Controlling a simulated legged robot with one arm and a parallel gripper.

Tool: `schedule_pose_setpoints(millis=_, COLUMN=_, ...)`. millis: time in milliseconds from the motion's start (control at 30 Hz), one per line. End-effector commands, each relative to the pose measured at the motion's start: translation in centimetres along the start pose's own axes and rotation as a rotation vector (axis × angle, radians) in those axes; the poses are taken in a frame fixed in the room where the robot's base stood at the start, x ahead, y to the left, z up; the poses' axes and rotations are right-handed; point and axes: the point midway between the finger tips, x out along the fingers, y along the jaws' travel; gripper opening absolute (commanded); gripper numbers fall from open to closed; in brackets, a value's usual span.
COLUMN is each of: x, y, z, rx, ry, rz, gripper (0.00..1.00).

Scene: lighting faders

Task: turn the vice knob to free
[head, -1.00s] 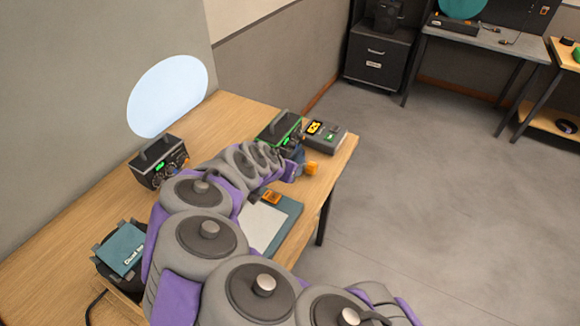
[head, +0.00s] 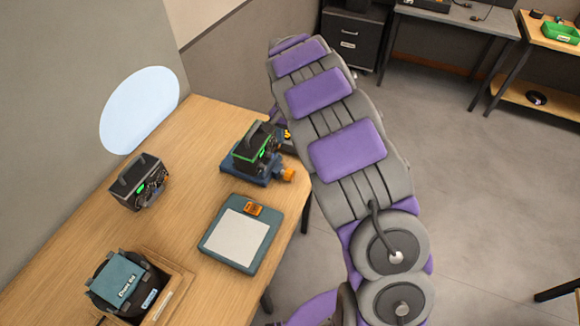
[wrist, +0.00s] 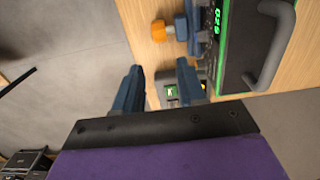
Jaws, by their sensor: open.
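The vice (head: 233,173) is blue and stands near the table's right edge, with a black box (head: 254,146) with a green edge seated in it. Its orange knob (head: 288,174) sticks out on the right, towards that edge. In the wrist view the knob (wrist: 158,31) is at the top, beside the blue vice (wrist: 182,25) and the black box (wrist: 232,45). My gripper (wrist: 157,70) is open and empty, its two blue fingers apart. The knob lies past the fingertips, with a gap between. In the head view my arm hides the gripper.
Another black box (head: 140,182) stands to the left. A grey device (head: 289,143) behind the vice is partly hidden by my arm. Open floor lies right of the table.

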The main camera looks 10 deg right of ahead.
Motion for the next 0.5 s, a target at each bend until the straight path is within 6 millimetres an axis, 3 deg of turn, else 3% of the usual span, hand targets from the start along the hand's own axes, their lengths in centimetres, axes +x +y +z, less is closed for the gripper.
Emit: schedule_pose_setpoints(millis=500, x=10.4, y=0.5, z=-0.2, rx=0.002, ry=-0.006, rz=0.000, gripper=0.40)
